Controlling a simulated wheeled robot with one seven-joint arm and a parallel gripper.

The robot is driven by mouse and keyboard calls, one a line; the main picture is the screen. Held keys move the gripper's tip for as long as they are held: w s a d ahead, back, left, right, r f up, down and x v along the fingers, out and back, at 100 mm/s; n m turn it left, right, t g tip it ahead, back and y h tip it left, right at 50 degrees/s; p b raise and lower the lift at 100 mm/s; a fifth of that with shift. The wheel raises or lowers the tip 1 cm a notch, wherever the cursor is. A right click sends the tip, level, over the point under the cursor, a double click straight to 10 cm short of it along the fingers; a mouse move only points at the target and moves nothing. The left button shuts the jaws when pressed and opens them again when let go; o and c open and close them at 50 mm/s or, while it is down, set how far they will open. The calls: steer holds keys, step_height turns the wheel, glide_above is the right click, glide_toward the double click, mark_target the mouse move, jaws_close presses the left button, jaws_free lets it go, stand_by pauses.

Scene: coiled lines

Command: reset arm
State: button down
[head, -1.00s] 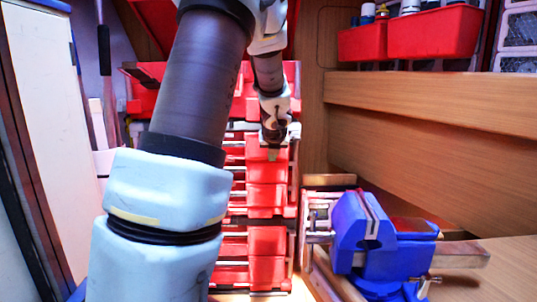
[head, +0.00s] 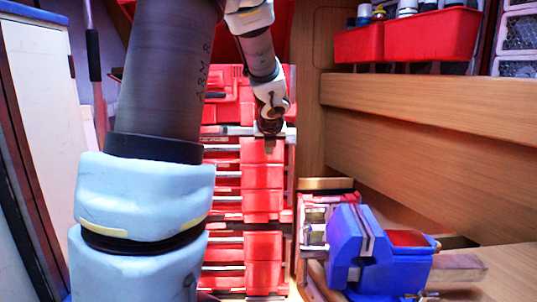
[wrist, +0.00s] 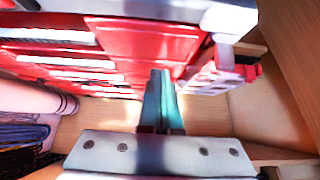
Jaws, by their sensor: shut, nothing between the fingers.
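My arm rises at the left of the head view and bends over toward the back. My gripper (head: 269,146) hangs near the top of a stack of red drawers or bins (head: 262,190). In the wrist view, my gripper's fingers (wrist: 164,75) are together with nothing between them. The red bins (wrist: 150,42) show just beyond and above the fingers there. I cannot tell from these views whether the fingertips touch anything.
A blue vise (head: 375,255) stands on the wooden bench at the lower right. Red bins with bottles (head: 430,35) sit on a wooden ledge (head: 420,105) at the upper right. A pale panel (head: 40,110) stands at the left. Coiled dark lines (wrist: 22,135) lie at the wrist view's left.

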steer(key=s+a+f+n+g, duration=0.2)
steer(key=s+a+f+n, duration=0.1)
steer(key=s+n, duration=0.5)
steer(key=s+a+f+n+g, duration=0.3)
steer(key=s+n, duration=0.6)
steer(key=n, duration=0.6)
steer(key=s+a+f+n+g, duration=0.2)
steer(key=s+f+n, duration=0.3)
steer(key=s+n, duration=0.4)
steer(key=a+n, duration=0.1)
steer(key=n, duration=0.2)
steer(key=shift+a+p, duration=0.2)
steer(key=shift+p, duration=0.15)
steer(key=shift+f, duration=0.1)
steer(key=shift+w, duration=0.1)
